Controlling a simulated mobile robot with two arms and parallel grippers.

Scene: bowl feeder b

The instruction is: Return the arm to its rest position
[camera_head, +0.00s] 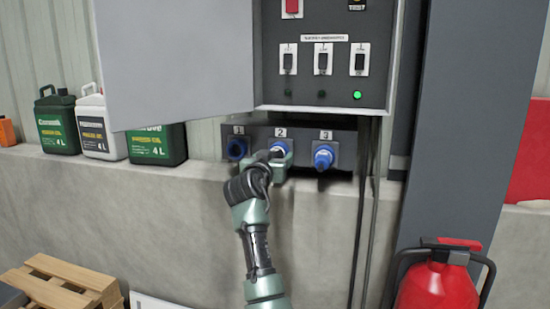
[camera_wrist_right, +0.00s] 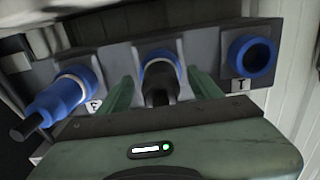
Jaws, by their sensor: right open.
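My right arm (camera_head: 258,245) reaches up from the bottom of the head view to the socket panel (camera_head: 347,140) on the wall. My right gripper (camera_head: 279,159) is at socket 2. In the right wrist view, its two green fingers (camera_wrist_right: 163,92) stand apart on either side of a plug with a blue collar and black body (camera_wrist_right: 158,78), seated in the middle socket. Whether the fingers touch it I cannot tell. A blue plug (camera_head: 323,158) sits in socket 3 and shows at left in the wrist view (camera_wrist_right: 62,97). Socket 1 (camera_head: 237,149) is empty. My left gripper is not in view.
The switch cabinet (camera_head: 325,90) is above, its grey door (camera_head: 175,55) swung open left; one green lamp (camera_head: 357,95) glows. Oil canisters (camera_head: 96,125) stand on the ledge. Cables (camera_head: 365,220) hang at right, near a fire extinguisher (camera_head: 435,285). A pallet (camera_head: 62,285) lies lower left.

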